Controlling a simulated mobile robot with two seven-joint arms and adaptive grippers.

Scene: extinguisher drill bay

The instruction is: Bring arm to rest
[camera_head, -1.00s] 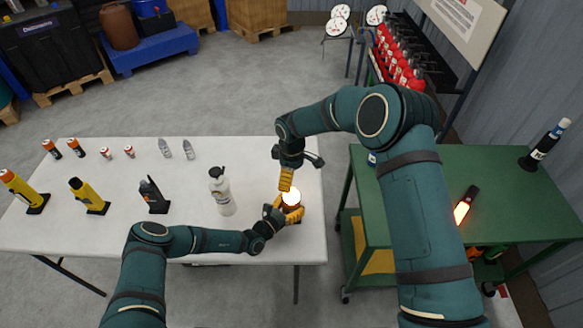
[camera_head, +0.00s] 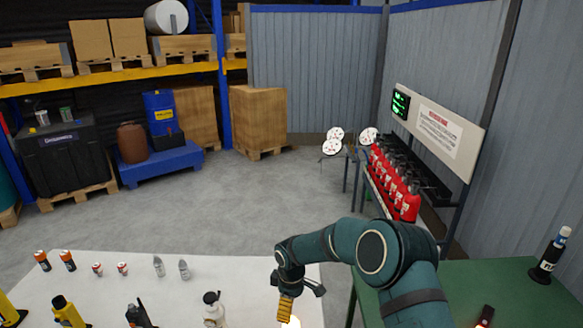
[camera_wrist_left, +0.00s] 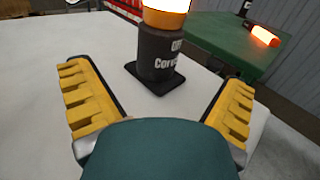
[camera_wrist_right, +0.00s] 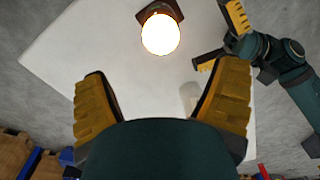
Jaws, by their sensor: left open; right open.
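My right gripper (camera_head: 288,308) points down over the right end of the white table (camera_head: 235,270). In the right wrist view my right gripper (camera_wrist_right: 165,70) is open and empty, with a glowing lamp (camera_wrist_right: 160,34) beyond its fingertips. In the left wrist view the lamp (camera_wrist_left: 158,55) stands upright on the table, with a dark lettered body and square base. My left gripper (camera_wrist_left: 158,78) is open, its fingers apart on either side in the picture, not touching the lamp. My left gripper also shows in the right wrist view (camera_wrist_right: 222,40), beside the lamp. The head view leaves it out.
A white bottle (camera_head: 213,310) and several small canisters and torches stand on the table. At right a green cart (camera_head: 510,285) carries a dark cylinder (camera_head: 551,255) and a glowing light stick (camera_wrist_left: 264,36). Red extinguishers (camera_head: 395,185) line a rack behind.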

